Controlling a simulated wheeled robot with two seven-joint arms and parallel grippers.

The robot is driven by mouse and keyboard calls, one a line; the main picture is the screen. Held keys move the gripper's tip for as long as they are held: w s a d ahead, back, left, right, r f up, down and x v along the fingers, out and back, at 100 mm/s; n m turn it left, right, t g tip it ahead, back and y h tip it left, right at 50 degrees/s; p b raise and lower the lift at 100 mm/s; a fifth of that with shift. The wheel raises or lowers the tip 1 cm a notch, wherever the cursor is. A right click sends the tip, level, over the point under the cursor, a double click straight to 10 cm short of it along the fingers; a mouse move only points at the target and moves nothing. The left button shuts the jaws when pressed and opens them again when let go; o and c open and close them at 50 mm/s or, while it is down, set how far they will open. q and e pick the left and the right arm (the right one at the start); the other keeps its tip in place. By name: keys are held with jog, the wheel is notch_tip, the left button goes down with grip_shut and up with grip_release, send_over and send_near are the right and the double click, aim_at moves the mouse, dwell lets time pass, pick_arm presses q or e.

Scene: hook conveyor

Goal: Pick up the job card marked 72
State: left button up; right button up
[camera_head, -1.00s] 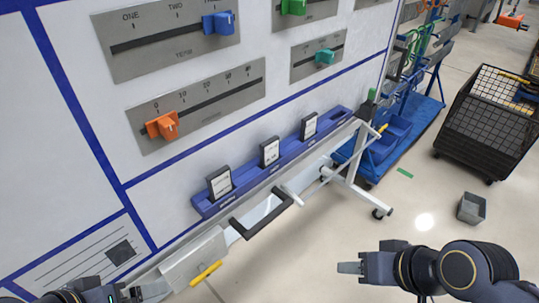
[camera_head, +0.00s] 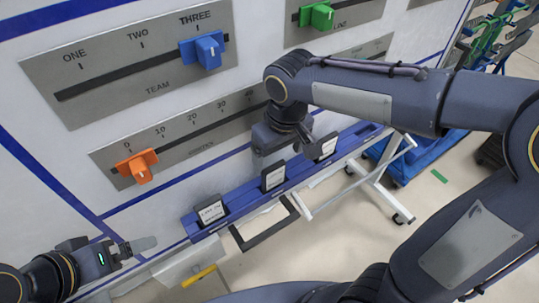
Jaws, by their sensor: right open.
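Three job cards in dark holders stand in a blue rack (camera_head: 243,202) along the bottom of the board: a left card (camera_head: 211,212), a middle card (camera_head: 274,178) and a right card (camera_head: 326,148). Their print is too small to read, so I cannot tell which is marked 72. My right gripper (camera_head: 291,150) is open and empty. It hangs in front of the board, above the middle card and left of the right card. My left gripper (camera_head: 143,245) is at the lower left, left of the rack; its finger opening is unclear.
Sliders with an orange knob (camera_head: 137,167), a blue knob (camera_head: 203,50) and a green knob (camera_head: 317,15) stick out of the board. A black handle (camera_head: 265,228) and a yellow handle (camera_head: 199,276) lie below the rack. My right arm covers much of the right side.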

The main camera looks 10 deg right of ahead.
aim_at(274, 167)
jog(key=shift+w+a+f, duration=0.15)
jog(key=shift+f, duration=0.15)
jog(key=f, duration=0.4)
jog(key=w+f, duration=0.1)
jog(key=f, duration=0.2)
jog(key=shift+a+p, duration=0.2)
jog(key=shift+p, duration=0.15)
jog(key=c, duration=1.1)
jog(key=shift+r, duration=0.1)
